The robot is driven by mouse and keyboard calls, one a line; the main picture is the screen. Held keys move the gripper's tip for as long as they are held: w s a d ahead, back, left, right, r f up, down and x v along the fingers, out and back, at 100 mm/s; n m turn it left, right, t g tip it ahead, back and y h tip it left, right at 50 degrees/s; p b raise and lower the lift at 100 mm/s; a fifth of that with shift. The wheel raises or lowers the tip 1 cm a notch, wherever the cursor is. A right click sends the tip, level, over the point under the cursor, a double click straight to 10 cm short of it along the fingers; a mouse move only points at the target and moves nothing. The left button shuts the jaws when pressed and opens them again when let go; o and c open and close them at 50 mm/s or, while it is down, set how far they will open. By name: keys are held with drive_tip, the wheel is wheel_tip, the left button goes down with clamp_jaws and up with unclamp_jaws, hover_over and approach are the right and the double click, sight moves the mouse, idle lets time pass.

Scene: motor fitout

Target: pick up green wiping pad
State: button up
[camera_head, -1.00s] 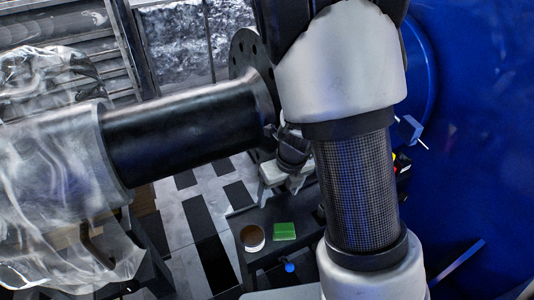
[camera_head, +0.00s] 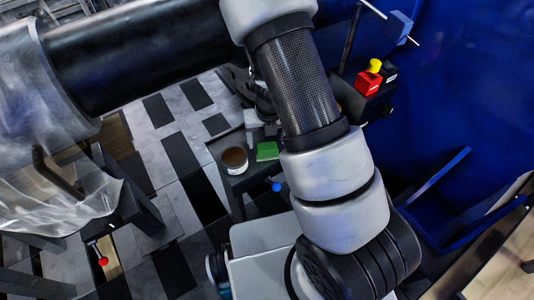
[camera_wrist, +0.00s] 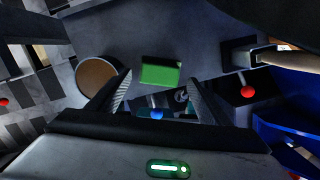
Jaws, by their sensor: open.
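The green wiping pad (camera_head: 267,151) lies on a small dark table (camera_head: 232,183), partly beside my arm in the head view. In the wrist view the green pad (camera_wrist: 161,71) lies flat on the dark surface, ahead of the gap between my fingers. My gripper (camera_wrist: 157,88) is open and empty there, its two fingers spread to either side below the pad. The pad looks clear of both fingers.
A round brown-topped tin (camera_head: 234,160) stands just left of the pad; it also shows in the wrist view (camera_wrist: 98,76). A blue knob (camera_head: 277,187) sits at the table's front. A red and yellow switch box (camera_head: 369,80) is at right, by a large blue body (camera_head: 460,90).

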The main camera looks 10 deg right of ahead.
sight(267, 146)
drive_tip(key=f+b, duration=0.2)
drive_tip(key=f, duration=0.1)
drive_tip(key=f+b, duration=0.1)
drive_tip(key=f, duration=0.1)
drive_tip(key=shift+w+f, duration=0.2)
drive_tip(key=shift+w, duration=0.15)
drive_tip(key=shift+r, duration=0.15)
drive_tip(key=c, duration=0.9)
drive_tip(key=shift+c, duration=0.2)
drive_tip(key=shift+d+r, duration=0.1)
